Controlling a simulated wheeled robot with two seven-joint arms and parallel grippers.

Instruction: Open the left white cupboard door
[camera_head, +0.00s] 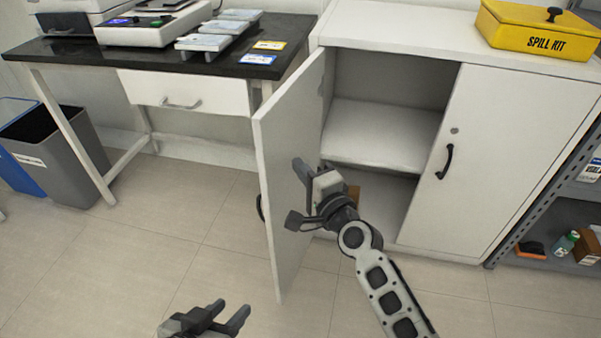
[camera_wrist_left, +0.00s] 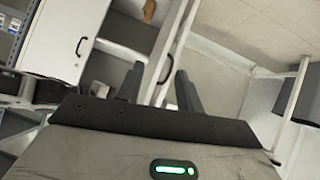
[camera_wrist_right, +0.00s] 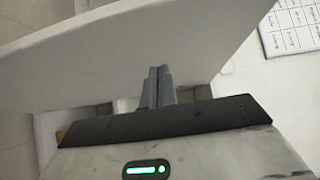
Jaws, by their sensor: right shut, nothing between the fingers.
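The left white cupboard door (camera_head: 288,170) stands swung out from the cupboard, and the space behind it shows. Its dark handle (camera_head: 260,207) is on its outer face; the left wrist view also shows this handle (camera_wrist_left: 165,70) beyond my left fingers. My right gripper (camera_head: 301,171) is shut and empty at the door's inner side. In the right wrist view its fingers (camera_wrist_right: 157,86) point at the white panel; contact cannot be told. My left gripper (camera_head: 222,315) is open and empty at the bottom, low in front of the door and apart from it.
The right cupboard door (camera_head: 490,150) is closed. A shelf (camera_head: 385,135) and a brown item (camera_head: 353,194) are inside the cupboard. A black-topped table (camera_head: 150,60) with a drawer and a grey bin (camera_head: 55,150) stand at left. A yellow spill kit (camera_head: 540,30) is on top. The floor left of the door is clear.

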